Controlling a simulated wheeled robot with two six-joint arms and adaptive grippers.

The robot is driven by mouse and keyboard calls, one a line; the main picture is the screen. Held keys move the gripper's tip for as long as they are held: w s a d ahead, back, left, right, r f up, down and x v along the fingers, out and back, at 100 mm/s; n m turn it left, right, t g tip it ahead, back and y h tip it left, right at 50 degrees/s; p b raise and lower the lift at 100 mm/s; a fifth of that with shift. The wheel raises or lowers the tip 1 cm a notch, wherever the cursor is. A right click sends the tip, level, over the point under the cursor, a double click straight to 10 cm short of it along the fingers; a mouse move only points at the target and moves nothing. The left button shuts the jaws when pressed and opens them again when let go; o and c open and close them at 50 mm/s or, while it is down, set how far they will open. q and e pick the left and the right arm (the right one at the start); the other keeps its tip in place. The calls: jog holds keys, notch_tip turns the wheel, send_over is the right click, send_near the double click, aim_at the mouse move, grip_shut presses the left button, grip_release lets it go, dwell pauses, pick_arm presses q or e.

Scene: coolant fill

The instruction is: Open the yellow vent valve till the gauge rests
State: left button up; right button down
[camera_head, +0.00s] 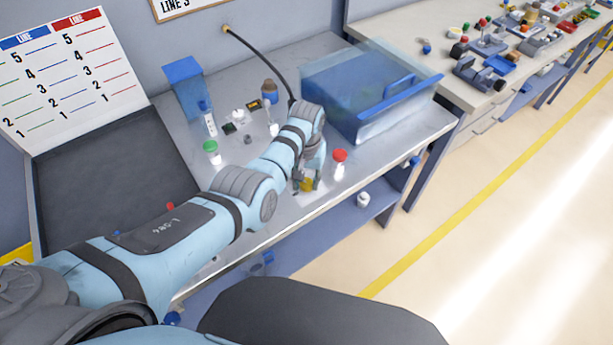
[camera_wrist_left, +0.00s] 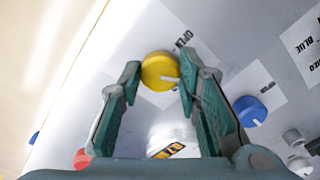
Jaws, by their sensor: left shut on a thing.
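The yellow vent valve (camera_wrist_left: 158,68) is a round knob with a white mark, between the fingertips of my left gripper (camera_wrist_left: 157,78) in the left wrist view. The fingers are shut on its sides. Its white mark points to the lower right, and a printed OPEN label lies at its upper right. In the head view my left gripper (camera_head: 307,184) is over the yellow knob (camera_head: 306,186) near the bench's front edge, and the arm partly hides it. I cannot make out a gauge reading. My right gripper is not in view.
A blue knob (camera_wrist_left: 250,110) and a red knob (camera_wrist_left: 82,158) are nearby. In the head view a red-capped item (camera_head: 340,156) is close to the right of my gripper. A clear-sided blue box (camera_head: 355,90) stands behind. A black hose (camera_head: 262,58) runs from the wall.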

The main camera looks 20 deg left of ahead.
pick_arm(q)
jog(key=n+p, duration=0.1)
jog(key=n, duration=0.3)
jog(key=shift+n, duration=0.3)
jog(key=n, duration=0.5)
jog(key=shift+n, duration=0.4)
jog(key=o, duration=1)
jog(key=shift+o, duration=0.7)
jog(key=shift+w+a+f, duration=0.1)
jog(key=shift+w, duration=0.05)
